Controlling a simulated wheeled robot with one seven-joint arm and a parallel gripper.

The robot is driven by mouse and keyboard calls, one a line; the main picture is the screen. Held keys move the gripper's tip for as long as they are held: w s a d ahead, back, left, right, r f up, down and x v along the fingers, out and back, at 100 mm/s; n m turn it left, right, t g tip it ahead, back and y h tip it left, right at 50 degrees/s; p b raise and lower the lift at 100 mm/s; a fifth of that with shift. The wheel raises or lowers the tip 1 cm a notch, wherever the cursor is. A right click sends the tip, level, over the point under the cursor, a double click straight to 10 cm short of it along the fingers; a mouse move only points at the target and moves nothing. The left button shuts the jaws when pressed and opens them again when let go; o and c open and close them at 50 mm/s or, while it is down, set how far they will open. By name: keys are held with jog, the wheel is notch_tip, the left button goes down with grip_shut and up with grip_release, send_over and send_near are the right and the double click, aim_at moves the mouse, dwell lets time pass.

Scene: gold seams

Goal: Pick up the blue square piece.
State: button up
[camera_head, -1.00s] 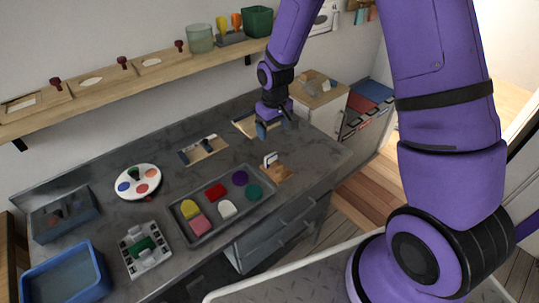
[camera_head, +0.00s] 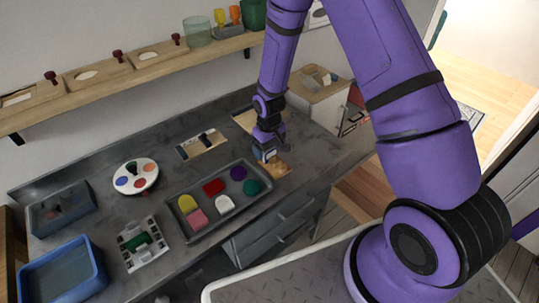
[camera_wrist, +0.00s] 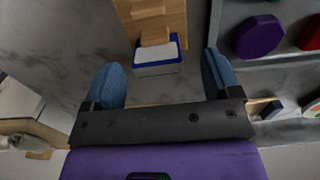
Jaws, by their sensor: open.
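The blue square piece (camera_wrist: 156,69) has a blue edge around a white face. In the wrist view it stands against a wooden holder (camera_wrist: 155,15), between the lines of the two fingers and slightly beyond their tips. My gripper (camera_wrist: 164,62) is open, with one blue finger pad to each side and nothing held. In the head view my gripper (camera_head: 268,150) is over the wooden holder (camera_head: 275,170) at the right of the tray, and the piece is mostly hidden by the gripper there.
A grey tray (camera_head: 187,228) with several coloured pieces lies just left of the holder. A wooden board with a dark part (camera_head: 202,145) lies behind the tray. A paint palette (camera_head: 135,177), a white-and-green device (camera_head: 143,243) and a blue bin (camera_head: 62,275) stand further left.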

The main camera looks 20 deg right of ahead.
aim_at(269, 150)
notch_tip(269, 150, down, 4)
jog(key=shift+w+d, duration=0.1)
jog(key=c, duration=1.1)
jog(key=shift+o, duration=0.2)
jog(key=shift+r, duration=0.1)
